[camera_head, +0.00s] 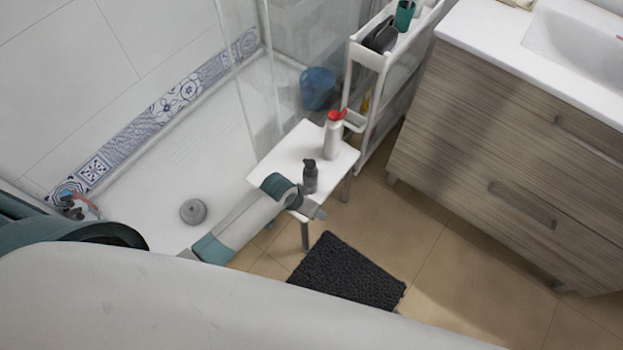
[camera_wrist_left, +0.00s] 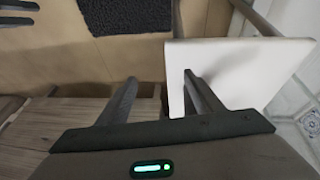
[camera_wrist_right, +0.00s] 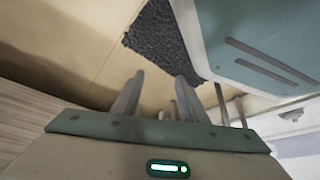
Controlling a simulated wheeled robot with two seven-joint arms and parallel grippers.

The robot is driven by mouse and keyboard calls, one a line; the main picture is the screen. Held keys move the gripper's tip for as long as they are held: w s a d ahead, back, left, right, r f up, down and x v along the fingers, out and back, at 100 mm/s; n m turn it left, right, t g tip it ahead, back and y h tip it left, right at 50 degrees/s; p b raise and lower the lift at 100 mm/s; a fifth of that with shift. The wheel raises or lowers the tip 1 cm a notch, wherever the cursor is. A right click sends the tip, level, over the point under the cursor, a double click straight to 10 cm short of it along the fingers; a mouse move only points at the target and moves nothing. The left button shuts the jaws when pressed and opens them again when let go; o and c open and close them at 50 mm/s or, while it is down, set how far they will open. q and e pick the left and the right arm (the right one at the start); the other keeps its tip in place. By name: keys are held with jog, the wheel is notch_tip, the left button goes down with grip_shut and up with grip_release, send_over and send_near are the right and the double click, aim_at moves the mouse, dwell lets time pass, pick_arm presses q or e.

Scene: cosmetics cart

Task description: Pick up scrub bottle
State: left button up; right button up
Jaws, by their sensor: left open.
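I cannot tell by label which is the scrub bottle. My right gripper (camera_wrist_right: 160,80) is open and empty in the right wrist view.
A white shelf cart (camera_head: 384,62) stands behind the stool, with a wood-front vanity (camera_head: 480,130) to the right. A dark mat (camera_head: 345,270) lies on the floor in front. A glass shower screen and blue bucket (camera_head: 318,88) are behind.

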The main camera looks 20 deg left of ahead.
pick_arm(q)
jog(key=w+d+r+m+b, duration=0.1)
jog(key=w+d+r, duration=0.1)
jog(key=w+r, duration=0.35)
notch_tip(320, 180, up, 15)
jog(key=m+g+y+b, duration=0.1)
jog(key=m+g+y, duration=0.1)
jog(key=g+y, duration=0.1)
send_over(310, 164)
jog(key=shift+f, duration=0.2)
pick_arm(e)
jog(key=shift+w+r, duration=0.2)
jog(key=shift+w, duration=0.8)
pick_arm(q)
jog(key=shift+f, duration=0.15)
notch_tip(310, 164, down, 12)
jog(key=shift+r, duration=0.2)
jog(key=shift+f, duration=0.15)
pick_arm(e)
jog(key=shift+s, duration=0.1)
